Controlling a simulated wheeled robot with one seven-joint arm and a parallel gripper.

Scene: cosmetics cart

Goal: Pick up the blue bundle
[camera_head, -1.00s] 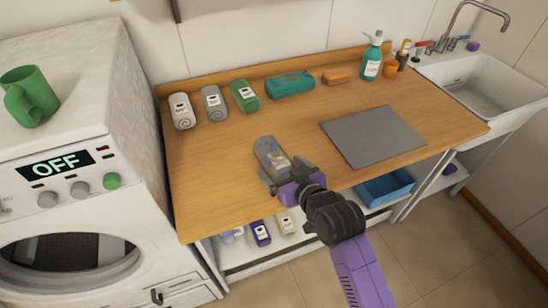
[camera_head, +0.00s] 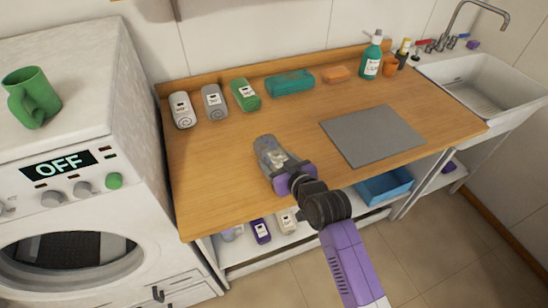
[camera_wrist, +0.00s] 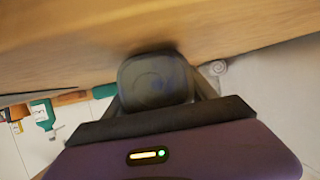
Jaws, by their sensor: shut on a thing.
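The bundle (camera_head: 267,149), a rolled greyish-blue patterned piece, is at the front middle of the wooden counter. My gripper (camera_head: 283,168) comes from the front right and is shut on its near end. In the wrist view the bundle's end (camera_wrist: 155,82) looks dark with a bluish tint and a faint spiral, and sits between the fingers. The near end is partly hidden by the gripper in the head view. Whether the bundle touches the wood or is slightly raised, I cannot tell.
A grey mat (camera_head: 372,135) lies right. The washing machine (camera_head: 60,170) borders the left.

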